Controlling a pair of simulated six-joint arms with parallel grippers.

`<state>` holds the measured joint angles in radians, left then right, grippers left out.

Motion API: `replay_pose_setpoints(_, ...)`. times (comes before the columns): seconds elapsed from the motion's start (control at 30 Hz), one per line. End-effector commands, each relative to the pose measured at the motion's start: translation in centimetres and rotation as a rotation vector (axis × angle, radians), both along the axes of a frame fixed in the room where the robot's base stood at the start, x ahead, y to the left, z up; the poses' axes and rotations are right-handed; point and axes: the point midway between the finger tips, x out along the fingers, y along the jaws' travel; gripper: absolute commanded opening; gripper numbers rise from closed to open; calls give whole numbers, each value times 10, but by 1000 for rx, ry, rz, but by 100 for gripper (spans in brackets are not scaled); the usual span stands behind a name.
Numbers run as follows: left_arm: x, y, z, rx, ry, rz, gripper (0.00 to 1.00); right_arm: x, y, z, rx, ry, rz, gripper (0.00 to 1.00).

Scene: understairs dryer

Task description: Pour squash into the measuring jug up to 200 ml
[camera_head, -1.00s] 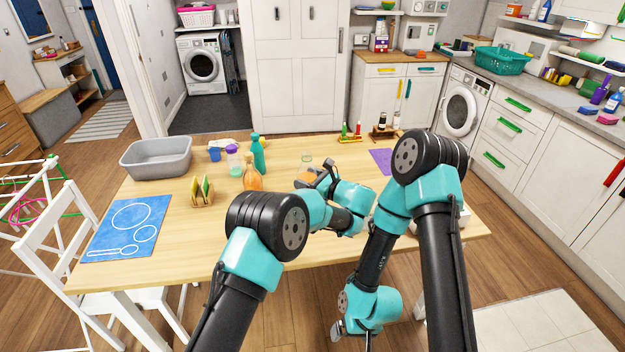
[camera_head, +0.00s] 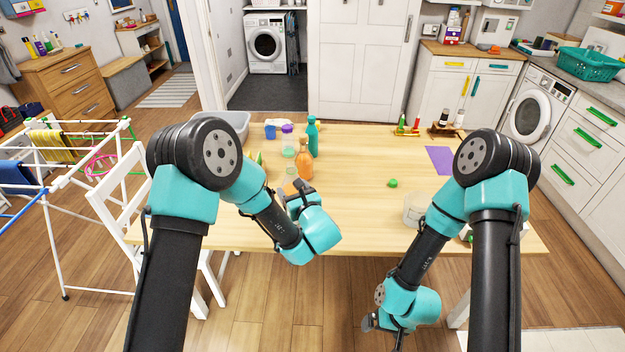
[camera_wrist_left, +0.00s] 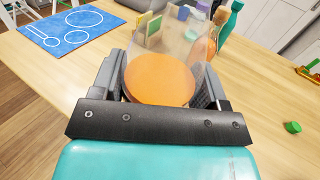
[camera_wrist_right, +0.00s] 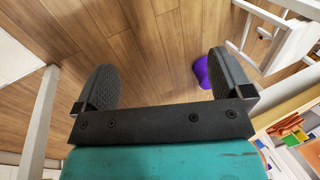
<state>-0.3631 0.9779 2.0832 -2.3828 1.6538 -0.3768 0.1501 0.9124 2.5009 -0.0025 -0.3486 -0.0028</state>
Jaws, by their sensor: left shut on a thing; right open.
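My left gripper (camera_head: 290,192) is shut on a clear vessel (camera_head: 291,177) above the near part of the table. In the left wrist view the vessel (camera_wrist_left: 180,45) has see-through walls, with a round orange surface (camera_wrist_left: 160,80) inside. I cannot tell whether it is the measuring jug, and no markings are readable. An orange bottle (camera_head: 304,158) stands just beyond it. A pale, see-through container (camera_head: 415,208) stands on the table by my right arm, partly hidden. My right gripper (camera_wrist_right: 163,85) is open and empty, below the table's front edge over the floor.
A teal bottle (camera_head: 312,138) and a purple-topped container (camera_head: 288,145) stand behind the orange bottle. A small green object (camera_head: 393,183) lies mid-table. A grey basin (camera_head: 236,122) is at the back left. A purple mat (camera_head: 440,160) lies right. The table's middle is mostly clear.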

Motion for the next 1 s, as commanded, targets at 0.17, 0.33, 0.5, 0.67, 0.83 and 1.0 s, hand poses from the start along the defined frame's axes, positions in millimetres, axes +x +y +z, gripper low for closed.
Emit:
replay_pose_setpoints(0.17, -32, 34, -4, 0, 1, -66, 25, 0, 0, 0, 0, 0, 0, 97)
replay_pose_setpoints(0.33, -55, 51, -6, -1, -1, -111, 25, 0, 0, 0, 0, 0, 0, 97)
replay_pose_setpoints(0.5, -62, 56, -6, 0, -2, -125, 25, 0, 0, 0, 0, 0, 0, 97)
replay_pose_setpoints(0.67, -62, 56, -6, 0, -3, -125, 25, 0, 0, 0, 0, 0, 0, 97)
replay_pose_setpoints(0.83, -62, 55, -6, 0, -3, -125, 25, 0, 0, 0, 0, 0, 0, 86)
replay_pose_setpoints(1.0, -62, 55, -6, 0, -3, -125, 25, 0, 0, 0, 0, 0, 0, 69)
